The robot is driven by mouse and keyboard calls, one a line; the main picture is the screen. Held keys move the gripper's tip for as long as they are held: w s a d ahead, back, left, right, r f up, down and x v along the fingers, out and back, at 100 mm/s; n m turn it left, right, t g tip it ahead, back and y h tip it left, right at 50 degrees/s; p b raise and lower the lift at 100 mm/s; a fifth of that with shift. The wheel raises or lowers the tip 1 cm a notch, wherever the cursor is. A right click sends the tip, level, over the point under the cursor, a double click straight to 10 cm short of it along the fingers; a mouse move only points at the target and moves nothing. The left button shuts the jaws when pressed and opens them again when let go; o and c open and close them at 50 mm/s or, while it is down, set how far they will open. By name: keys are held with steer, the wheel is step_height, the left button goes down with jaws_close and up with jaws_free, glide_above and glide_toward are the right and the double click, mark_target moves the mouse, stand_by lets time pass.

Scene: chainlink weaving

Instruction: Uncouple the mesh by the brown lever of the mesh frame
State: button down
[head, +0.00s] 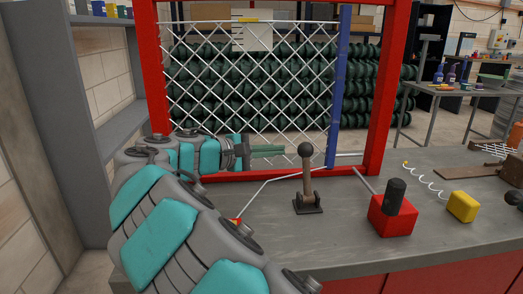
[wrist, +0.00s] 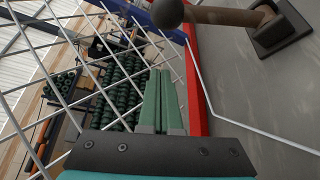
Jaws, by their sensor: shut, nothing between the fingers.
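The brown lever (head: 307,178) stands upright on a dark base plate (head: 307,204) on the grey bench and has a dark ball knob (head: 306,149) on top. In the wrist view the lever (wrist: 225,15) and its knob (wrist: 168,13) show at the top, beyond my fingertips. My gripper (head: 284,150) is shut and empty, to the left of the knob and apart from it. The shut fingers also show in the wrist view (wrist: 160,85). The wire mesh (head: 250,85) hangs in the red mesh frame (head: 378,95), with a blue bar (head: 339,90) along its right side.
A red block with a black knob (head: 392,214) and a yellow block (head: 462,207) with a white coil (head: 425,180) are on the bench to the right. A thin white rod (head: 255,200) runs along the bench left of the lever. Grey shelves (head: 125,120) stand at the left.

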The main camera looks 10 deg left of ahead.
mark_target(307, 173)
steer(key=x, duration=0.3)
steer(key=shift+w+d+f, duration=0.1)
steer(key=shift+w+d, duration=0.05)
steer(key=shift+d, duration=0.15)
steer(key=shift+s+d+r, duration=0.25)
steer(key=shift+s+r, duration=0.05)
steer(key=shift+s, duration=0.25)
steer(key=shift+s+d+r, duration=0.25)
steer(key=shift+s, duration=0.35)
steer(key=shift+s+d+r, duration=0.2)
steer(key=shift+s+r, duration=0.1)
steer(key=shift+s, duration=0.25)
